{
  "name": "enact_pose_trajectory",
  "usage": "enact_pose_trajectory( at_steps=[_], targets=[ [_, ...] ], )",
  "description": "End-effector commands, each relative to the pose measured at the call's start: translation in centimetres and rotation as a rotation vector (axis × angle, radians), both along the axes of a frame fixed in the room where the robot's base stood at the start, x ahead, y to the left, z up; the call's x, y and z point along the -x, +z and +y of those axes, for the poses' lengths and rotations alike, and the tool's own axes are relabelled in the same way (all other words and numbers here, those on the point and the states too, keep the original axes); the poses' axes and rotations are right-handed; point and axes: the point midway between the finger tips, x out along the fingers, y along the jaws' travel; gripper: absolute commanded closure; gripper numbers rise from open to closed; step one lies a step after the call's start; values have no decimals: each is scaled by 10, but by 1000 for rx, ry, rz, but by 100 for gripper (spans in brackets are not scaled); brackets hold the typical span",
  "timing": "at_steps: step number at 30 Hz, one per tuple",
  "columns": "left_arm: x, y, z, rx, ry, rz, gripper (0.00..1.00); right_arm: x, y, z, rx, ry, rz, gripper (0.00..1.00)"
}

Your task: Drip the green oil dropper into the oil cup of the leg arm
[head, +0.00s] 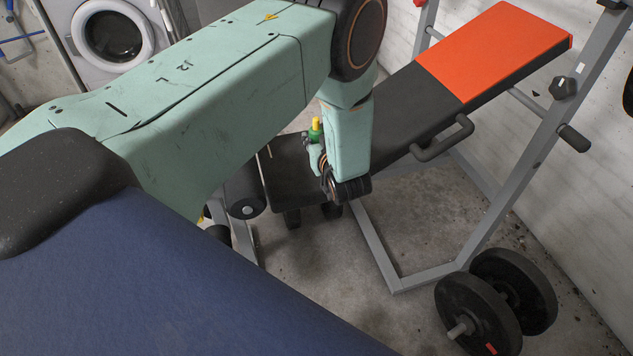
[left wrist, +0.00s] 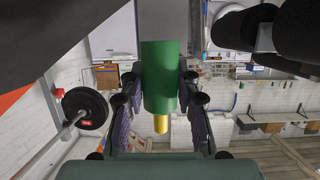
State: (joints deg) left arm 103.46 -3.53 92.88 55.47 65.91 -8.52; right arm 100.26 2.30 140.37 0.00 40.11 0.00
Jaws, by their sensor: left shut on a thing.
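The green oil dropper (head: 315,134) has a green body and a yellow tip, which points up in the head view. My left gripper (head: 317,149) is shut on it, above the seat end of the bench. In the left wrist view the dropper (left wrist: 160,78) is a green cylinder between the two fingers, its yellow tip toward the bottom of the picture. The leg arm's black padded rollers (head: 244,192) are at the bench's near end, partly behind my left arm. I cannot make out the oil cup. My right gripper is not in view.
The bench has a black pad and an orange backrest (head: 497,48) on a grey frame (head: 520,165). Black weight plates (head: 480,312) are at the lower right. A washing machine (head: 112,35) stands at the back left. Open concrete floor (head: 320,260) lies in front of the bench.

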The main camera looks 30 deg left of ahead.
Motion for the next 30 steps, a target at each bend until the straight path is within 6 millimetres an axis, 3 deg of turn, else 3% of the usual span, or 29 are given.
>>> enact_pose_trajectory(
  at_steps=[13,21,26,30],
  targets=[
    [0,-6,-1,-1,11,1,100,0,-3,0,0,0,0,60],
    [0,-49,-1,0,10,1,100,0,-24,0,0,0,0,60],
    [0,-61,-1,-1,10,1,100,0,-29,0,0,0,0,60],
    [1,-83,-1,-1,10,2,100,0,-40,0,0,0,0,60]
  ],
)
